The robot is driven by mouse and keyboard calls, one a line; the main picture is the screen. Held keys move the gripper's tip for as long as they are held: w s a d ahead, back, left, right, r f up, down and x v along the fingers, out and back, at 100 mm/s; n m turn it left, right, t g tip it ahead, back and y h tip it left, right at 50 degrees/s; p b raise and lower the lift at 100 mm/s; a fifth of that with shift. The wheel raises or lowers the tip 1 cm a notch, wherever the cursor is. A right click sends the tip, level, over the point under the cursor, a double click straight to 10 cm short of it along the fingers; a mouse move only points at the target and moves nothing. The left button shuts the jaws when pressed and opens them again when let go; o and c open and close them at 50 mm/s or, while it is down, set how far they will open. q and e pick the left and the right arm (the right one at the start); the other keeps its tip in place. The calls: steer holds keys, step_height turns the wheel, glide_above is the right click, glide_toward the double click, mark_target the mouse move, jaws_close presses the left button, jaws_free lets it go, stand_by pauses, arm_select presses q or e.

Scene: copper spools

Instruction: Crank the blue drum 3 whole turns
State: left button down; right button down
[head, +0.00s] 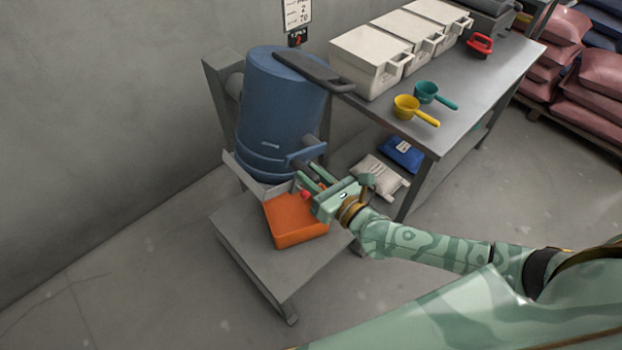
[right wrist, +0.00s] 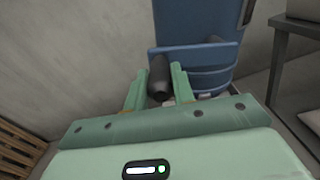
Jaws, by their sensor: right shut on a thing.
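The blue drum (head: 280,110) stands in a grey frame against the wall, with a dark lever across its top. It also shows in the right wrist view (right wrist: 185,22). A blue crank arm (head: 306,154) sits low on the drum's front, and its dark handle (right wrist: 160,76) stands out toward me. My right gripper (head: 312,182) is at the crank, and its two green fingers (right wrist: 157,82) are shut on the handle, one on each side. In the head view the handle is mostly hidden by the fingers. My left gripper is not in view.
An orange tray (head: 297,222) sits on a low grey stand (head: 245,250) below the drum. A grey table (head: 440,130) on the right holds white bins (head: 368,62), a yellow scoop (head: 415,110), a teal scoop (head: 435,95) and a red object (head: 479,44). Open floor lies in front.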

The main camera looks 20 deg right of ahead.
steer(key=shift+r, duration=0.15)
stand_by(0.3)
steer(key=c, duration=1.2)
jaws_free()
steer(key=shift+o, duration=0.2)
steer(key=shift+d, duration=0.1)
steer(key=b+v, duration=0.1)
steer(key=v, duration=1.5)
steer(key=shift+s, duration=0.2)
